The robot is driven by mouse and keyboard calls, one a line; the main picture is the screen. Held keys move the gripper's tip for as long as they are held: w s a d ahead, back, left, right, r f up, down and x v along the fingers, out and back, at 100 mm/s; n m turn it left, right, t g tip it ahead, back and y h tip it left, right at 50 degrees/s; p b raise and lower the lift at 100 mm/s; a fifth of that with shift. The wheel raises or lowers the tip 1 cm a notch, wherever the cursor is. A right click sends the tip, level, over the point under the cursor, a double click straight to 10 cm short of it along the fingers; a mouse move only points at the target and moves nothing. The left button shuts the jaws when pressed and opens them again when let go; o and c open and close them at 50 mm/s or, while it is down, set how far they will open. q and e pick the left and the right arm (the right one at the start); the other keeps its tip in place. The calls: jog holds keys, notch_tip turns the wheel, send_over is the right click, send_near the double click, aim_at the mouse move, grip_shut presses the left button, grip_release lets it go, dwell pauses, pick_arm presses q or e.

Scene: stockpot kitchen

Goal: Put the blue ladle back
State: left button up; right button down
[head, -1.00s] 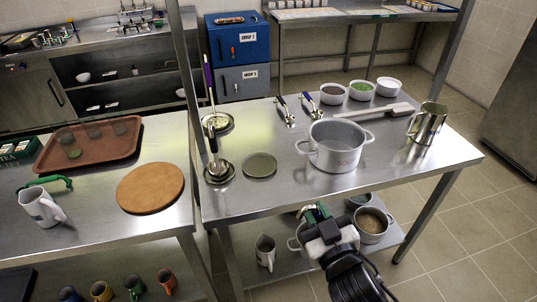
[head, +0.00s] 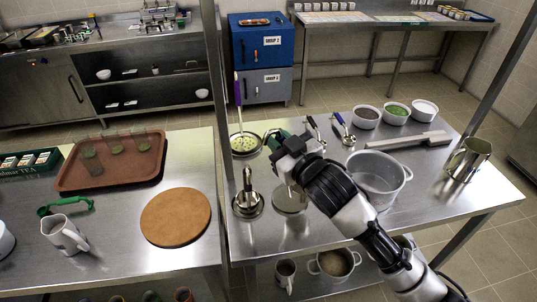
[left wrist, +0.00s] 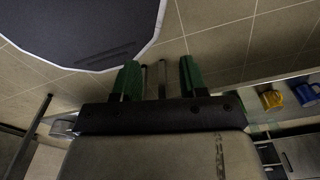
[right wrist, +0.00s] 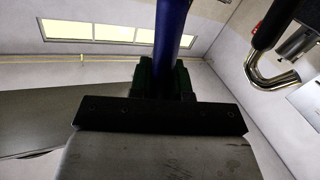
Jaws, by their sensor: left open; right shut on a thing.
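My right gripper (head: 275,139) is above the metal table, near the back round container (head: 234,151). In the right wrist view, my right gripper (right wrist: 165,78) is shut on a blue handle (right wrist: 171,30), taken to be the blue ladle's, which points up out of the frame. The ladle's lower end is hidden. A purple-handled utensil (head: 238,90) stands in the back container, left of the gripper. A ladle with a dark handle (head: 247,181) stands in the front container (head: 248,211). My left gripper (left wrist: 159,80) is open and empty; it is outside the head view.
A steel pot (head: 385,185) stands right of the arm, partly hidden by it. Several bowls (head: 396,115), a blue-handled tool (head: 341,121) and a steel jug (head: 467,160) are also on the table. A post (head: 219,130) rises left of the containers. A round board (head: 175,217) lies on the left table.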

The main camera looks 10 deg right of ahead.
pick_arm(q)
jog(key=shift+w+a+r+p, duration=0.4)
jog(key=shift+a+r+p, duration=0.25)
jog(key=shift+r, duration=0.15)
pick_arm(e)
jog(key=w+a+f, duration=0.2)
jog(key=w+f, duration=0.2)
jog(key=f, duration=0.2)
jog(key=shift+a+f, duration=0.15)
jog(key=shift+f, duration=0.35)
jog(key=c, duration=1.1)
grip_release()
pick_arm(q)
jog(key=shift+d, duration=0.1)
pick_arm(e)
jog(key=shift+s, duration=0.1)
pick_arm(q)
notch_tip(320, 180, down, 2)
jog(key=shift+s+f+b, duration=0.1)
jog(key=shift+f+b, duration=0.15)
jog(key=shift+b, duration=1)
pick_arm(e)
jog(key=v, duration=1.2)
